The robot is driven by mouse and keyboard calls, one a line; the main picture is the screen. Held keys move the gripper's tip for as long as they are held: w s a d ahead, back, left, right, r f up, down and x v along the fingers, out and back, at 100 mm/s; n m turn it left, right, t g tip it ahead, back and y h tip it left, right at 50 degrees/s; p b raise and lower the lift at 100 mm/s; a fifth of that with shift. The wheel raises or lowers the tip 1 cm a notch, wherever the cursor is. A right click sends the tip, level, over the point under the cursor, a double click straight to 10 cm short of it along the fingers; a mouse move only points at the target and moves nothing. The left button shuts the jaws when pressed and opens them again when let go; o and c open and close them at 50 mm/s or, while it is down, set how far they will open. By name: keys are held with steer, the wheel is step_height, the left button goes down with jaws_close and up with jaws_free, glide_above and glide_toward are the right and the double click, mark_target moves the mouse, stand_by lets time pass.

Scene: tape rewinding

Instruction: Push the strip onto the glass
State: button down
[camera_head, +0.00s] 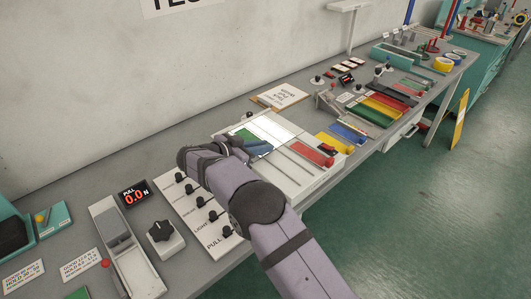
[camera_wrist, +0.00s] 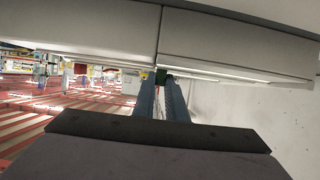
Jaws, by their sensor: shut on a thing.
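The glass (camera_head: 276,127) is a bright white lit panel in a pale tray in the middle of the bench. A green piece (camera_head: 243,133), which looks like the strip, shows at its left part; I cannot tell how much of it touches the glass. My gripper (camera_head: 262,149) is low over the near left side of the glass, beside the green piece, and my wrist hides part of the panel. In the wrist view the two blue-grey fingers (camera_wrist: 161,84) are close together, with a small dark green bit (camera_wrist: 161,76) at their tips. The held thing is mostly hidden.
A red block (camera_head: 327,161) sits in a slotted tray right of the glass. Colored strips (camera_head: 375,109) lie farther right. A white panel with black knobs (camera_head: 198,215) and a pull readout (camera_head: 134,195) are at left. A sign (camera_head: 281,96) lies behind the glass.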

steer(key=shift+w+a, duration=0.2)
steer(key=shift+a, duration=0.05)
steer(key=c, duration=1.7)
jaws_free()
steer(key=shift+b+v, duration=1.3)
steer(key=shift+v, duration=2.4)
steer(key=shift+d, duration=0.15)
